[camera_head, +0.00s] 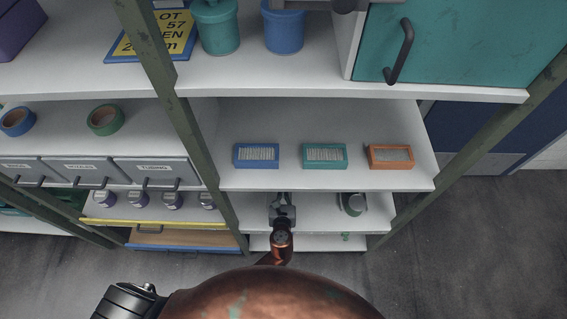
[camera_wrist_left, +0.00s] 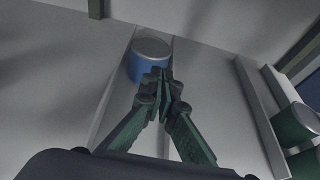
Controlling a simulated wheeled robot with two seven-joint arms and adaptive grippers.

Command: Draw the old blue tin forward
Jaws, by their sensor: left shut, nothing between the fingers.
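A blue tin (camera_wrist_left: 148,64) with a grey lid stands upright in the left wrist view, just beyond my left gripper (camera_wrist_left: 162,76). The gripper's green fingers come together at their tips and are shut with nothing between them. The tips overlap the tin's lower right side in the picture; I cannot tell whether they touch it. In the head view my left gripper (camera_head: 283,199) reaches into a low shelf bay, under the shelf with the three boxes. The blue tin is hidden there by that shelf. My right gripper is not in view.
Green tins (camera_wrist_left: 299,130) stand at the right in the left wrist view; a green tin (camera_head: 353,204) shows on the low shelf in the head view. The shelf above (camera_head: 330,181) carries blue, green and orange boxes. A rack post (camera_head: 185,115) stands left of the bay.

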